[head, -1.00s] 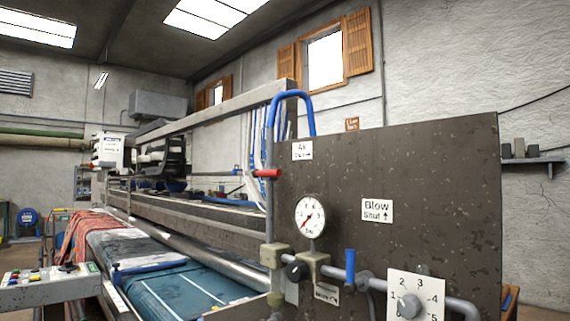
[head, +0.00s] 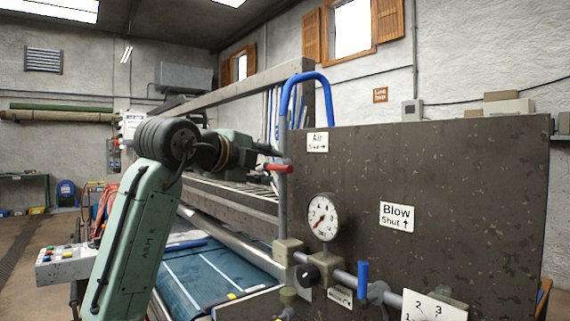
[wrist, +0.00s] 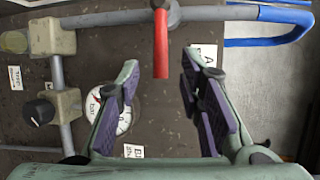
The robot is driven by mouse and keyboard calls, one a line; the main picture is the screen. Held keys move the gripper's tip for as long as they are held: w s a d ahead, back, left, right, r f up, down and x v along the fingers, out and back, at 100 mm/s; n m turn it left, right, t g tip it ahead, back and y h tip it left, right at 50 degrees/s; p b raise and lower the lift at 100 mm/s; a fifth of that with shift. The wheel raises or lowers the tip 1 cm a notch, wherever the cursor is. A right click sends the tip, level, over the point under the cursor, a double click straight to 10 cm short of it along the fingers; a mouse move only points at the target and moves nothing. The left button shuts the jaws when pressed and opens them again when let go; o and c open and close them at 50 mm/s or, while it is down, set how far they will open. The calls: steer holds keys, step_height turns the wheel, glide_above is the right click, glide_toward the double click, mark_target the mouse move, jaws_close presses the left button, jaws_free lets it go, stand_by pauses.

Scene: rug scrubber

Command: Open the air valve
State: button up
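The air valve's red handle (head: 277,167) sits on the upright grey pipe (head: 283,205) at the left edge of the dark panel and lies crosswise to the pipe. The sign beside it (head: 317,142) reads "Air Shut" with an arrow to the right. In the wrist view the red handle (wrist: 161,45) shows ahead, between the lines of my two fingers. My gripper (wrist: 160,88) is open and empty. In the head view my arm reaches in from the left, with the gripper close to the handle; its fingertips are hard to make out there. I cannot tell whether they touch it.
A blue hose (head: 310,77) arches above the pipe. The machine bed lies behind my arm.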

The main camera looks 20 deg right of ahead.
mark_target(280, 168)
steer(key=p+x, duration=0.2)
steer(key=x, duration=0.5)
steer(key=shift+c, duration=0.5)
jaws_close()
stand_by(0.3)
